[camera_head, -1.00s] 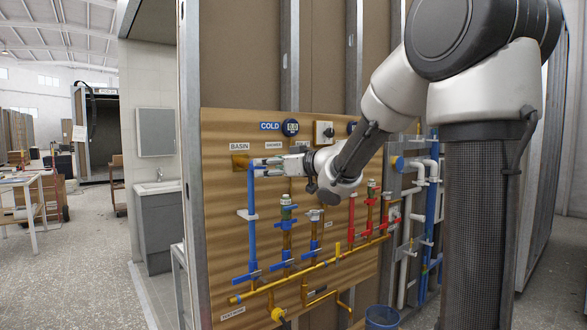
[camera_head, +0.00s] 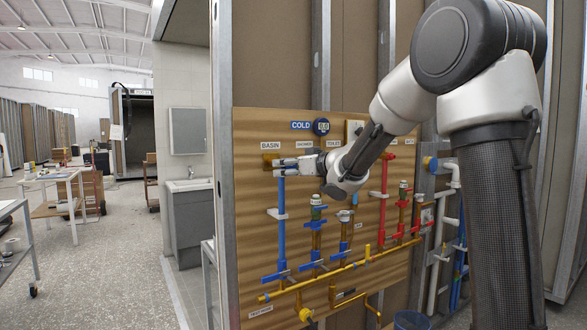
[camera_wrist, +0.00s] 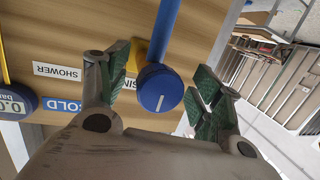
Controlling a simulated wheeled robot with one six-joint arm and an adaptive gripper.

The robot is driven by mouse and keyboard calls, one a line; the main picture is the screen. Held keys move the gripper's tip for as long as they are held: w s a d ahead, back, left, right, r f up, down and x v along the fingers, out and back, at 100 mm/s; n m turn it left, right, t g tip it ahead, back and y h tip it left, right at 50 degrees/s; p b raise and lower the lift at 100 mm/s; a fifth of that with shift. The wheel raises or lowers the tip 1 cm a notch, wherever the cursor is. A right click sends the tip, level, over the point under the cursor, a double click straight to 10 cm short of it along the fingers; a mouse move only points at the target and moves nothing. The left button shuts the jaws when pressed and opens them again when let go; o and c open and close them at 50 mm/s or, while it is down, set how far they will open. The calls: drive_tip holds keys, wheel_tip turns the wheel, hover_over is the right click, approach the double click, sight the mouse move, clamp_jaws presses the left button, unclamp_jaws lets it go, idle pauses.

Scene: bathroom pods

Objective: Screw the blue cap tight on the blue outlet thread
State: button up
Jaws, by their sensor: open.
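The blue cap (camera_wrist: 160,89) is round, with a short white line on its face. In the wrist view it sits at the end of the basin outlet, beside the top of a blue pipe (camera_wrist: 166,28). The thread is hidden behind it, so how far it is screwed on cannot be told. My gripper (camera_head: 283,165) is at the top of the blue basin pipe (camera_head: 281,222) in the head view. In the wrist view its green-padded fingers are open, one on each side of the cap, with a visible gap on each side.
The wooden panel (camera_head: 350,215) carries other blue and red pipes close by and a yellow pipe (camera_head: 330,270) below. A round gauge (camera_head: 321,126) is above my gripper. A metal post (camera_head: 222,200) edges the panel. Open floor (camera_head: 110,250) lies to the left.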

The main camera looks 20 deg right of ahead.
drive_tip(key=c, duration=1.2)
drive_tip(key=shift+o, duration=0.2)
drive_tip(key=m+y, duration=0.1)
drive_tip(key=m, duration=0.2)
drive_tip(key=shift+a, duration=0.1)
drive_tip(key=shift+f+m, duration=0.1)
drive_tip(key=shift+m, duration=0.2)
drive_tip(key=m, duration=0.2)
drive_tip(key=shift+m+t+y, duration=0.3)
drive_tip(key=shift+t, duration=0.1)
drive_tip(key=shift+a, duration=0.1)
drive_tip(key=shift+m, duration=0.9)
drive_tip(key=shift+m+t, duration=0.4)
drive_tip(key=shift+m, duration=0.4)
